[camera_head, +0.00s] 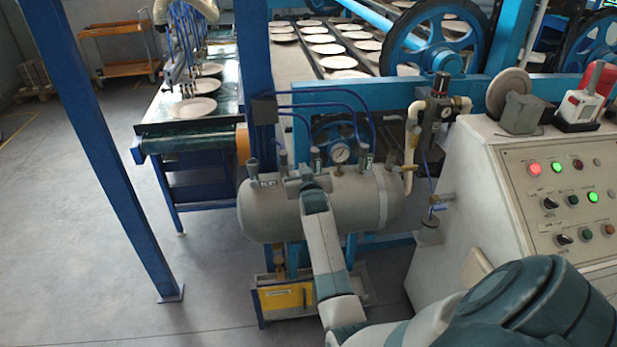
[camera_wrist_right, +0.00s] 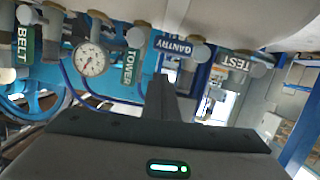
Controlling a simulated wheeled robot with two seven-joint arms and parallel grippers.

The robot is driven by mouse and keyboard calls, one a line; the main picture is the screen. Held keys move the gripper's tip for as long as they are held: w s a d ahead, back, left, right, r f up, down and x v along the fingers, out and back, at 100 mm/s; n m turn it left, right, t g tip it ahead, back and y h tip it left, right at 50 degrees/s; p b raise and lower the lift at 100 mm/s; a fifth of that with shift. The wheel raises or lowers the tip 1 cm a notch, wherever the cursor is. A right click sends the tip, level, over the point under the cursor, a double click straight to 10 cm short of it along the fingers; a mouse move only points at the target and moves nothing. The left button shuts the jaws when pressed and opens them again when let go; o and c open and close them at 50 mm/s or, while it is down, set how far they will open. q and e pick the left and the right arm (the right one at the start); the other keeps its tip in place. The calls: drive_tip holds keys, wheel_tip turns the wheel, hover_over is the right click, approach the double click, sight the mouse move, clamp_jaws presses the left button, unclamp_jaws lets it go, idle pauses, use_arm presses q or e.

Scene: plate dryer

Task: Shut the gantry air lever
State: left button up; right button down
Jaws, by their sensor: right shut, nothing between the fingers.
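A row of labelled air levers stands on top of a grey tank (camera_head: 358,207). In the right wrist view the GANTRY lever tag (camera_wrist_right: 174,47) lies roughly sideways, beside a round grey valve part (camera_wrist_right: 200,52). My right gripper (camera_head: 305,178) is at the top of the tank among the levers. In the wrist view its fingers (camera_wrist_right: 163,82) are shut and empty, just below the GANTRY tag in the picture. I cannot tell whether they touch the lever. In the head view the gripper partly hides that lever. My left gripper is not in view.
The TOWER tag (camera_wrist_right: 131,68) and TEST tag (camera_wrist_right: 234,64) flank the GANTRY one; the BELT tag (camera_wrist_right: 25,45) and a gauge (camera_wrist_right: 90,59) are farther left. Blue hoses (camera_head: 325,92) rise behind the tank. A control panel (camera_head: 560,190) stands right, a blue post (camera_head: 110,150) left.

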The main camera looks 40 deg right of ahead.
drive_tip(key=r+b+v, duration=0.1)
drive_tip(key=b+v, duration=0.1)
drive_tip(key=v, duration=0.8)
drive_tip(key=shift+b, duration=0.3)
